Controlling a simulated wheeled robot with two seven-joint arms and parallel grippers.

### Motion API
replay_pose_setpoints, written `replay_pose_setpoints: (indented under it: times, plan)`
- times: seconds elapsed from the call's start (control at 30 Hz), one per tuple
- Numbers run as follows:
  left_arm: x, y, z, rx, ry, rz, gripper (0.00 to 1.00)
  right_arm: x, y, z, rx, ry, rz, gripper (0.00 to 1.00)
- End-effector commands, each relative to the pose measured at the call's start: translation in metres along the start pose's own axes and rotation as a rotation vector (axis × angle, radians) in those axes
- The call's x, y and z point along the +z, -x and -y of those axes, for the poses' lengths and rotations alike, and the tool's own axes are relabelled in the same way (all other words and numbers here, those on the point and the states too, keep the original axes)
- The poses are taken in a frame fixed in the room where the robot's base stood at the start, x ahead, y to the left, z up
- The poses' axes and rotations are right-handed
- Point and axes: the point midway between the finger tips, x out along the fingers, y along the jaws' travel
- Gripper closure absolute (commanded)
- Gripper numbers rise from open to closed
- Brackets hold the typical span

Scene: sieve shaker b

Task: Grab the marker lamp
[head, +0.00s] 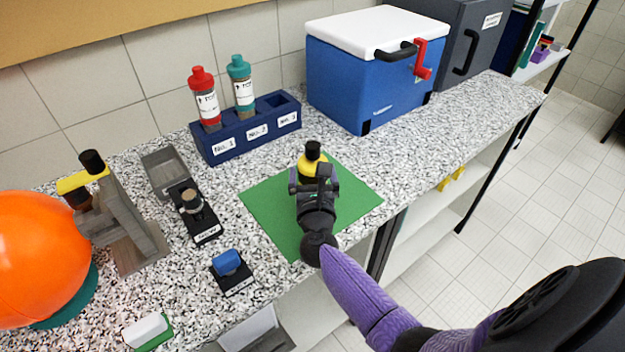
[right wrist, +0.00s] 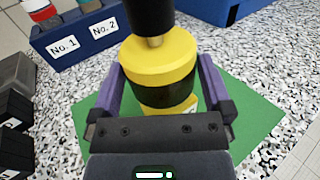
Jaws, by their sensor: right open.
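A yellow body with a black band and a black top, likely the marker lamp (head: 311,163), stands upright on a green mat (head: 358,195). In the right wrist view the lamp (right wrist: 158,62) fills the middle, and its lower part is hidden behind my gripper. My right gripper (head: 313,182) is open, with its purple fingers on either side of the lamp. In the right wrist view, the right gripper (right wrist: 160,85) shows a small gap at the fingers; contact is unclear. My left gripper is not in view.
A blue rack (head: 240,135) with red-capped and teal-capped bottles stands behind. A blue cooler (head: 372,80) with a white lid is at the back right. At left are an orange ball (head: 40,262), a grey stand (head: 125,225) and small black holders. Speckled counter (head: 425,150) right of the mat is clear.

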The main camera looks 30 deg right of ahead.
Motion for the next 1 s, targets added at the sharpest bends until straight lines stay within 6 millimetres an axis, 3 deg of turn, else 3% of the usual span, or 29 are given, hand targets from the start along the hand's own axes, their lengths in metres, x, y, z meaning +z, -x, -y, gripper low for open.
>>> replay_pose_setpoints:
  times: [0.1, 0.3, 0.77, 1.0]
  plan:
    - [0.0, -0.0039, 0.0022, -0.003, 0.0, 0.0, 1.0, -0.0016, -0.0124, 0.0002, 0.0, 0.0, -0.001, 0.0]
    - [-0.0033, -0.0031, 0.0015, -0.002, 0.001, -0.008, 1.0, -0.0009, -0.0131, 0.0003, 0.0, 0.0, -0.001, 0.0]
    - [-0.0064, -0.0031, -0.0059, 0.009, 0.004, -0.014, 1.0, -0.0012, -0.0126, 0.0003, 0.0, 0.001, -0.002, 0.97]
    - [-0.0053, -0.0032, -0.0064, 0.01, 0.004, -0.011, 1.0, -0.0008, -0.0127, 0.0002, 0.0, 0.001, 0.0, 1.0]
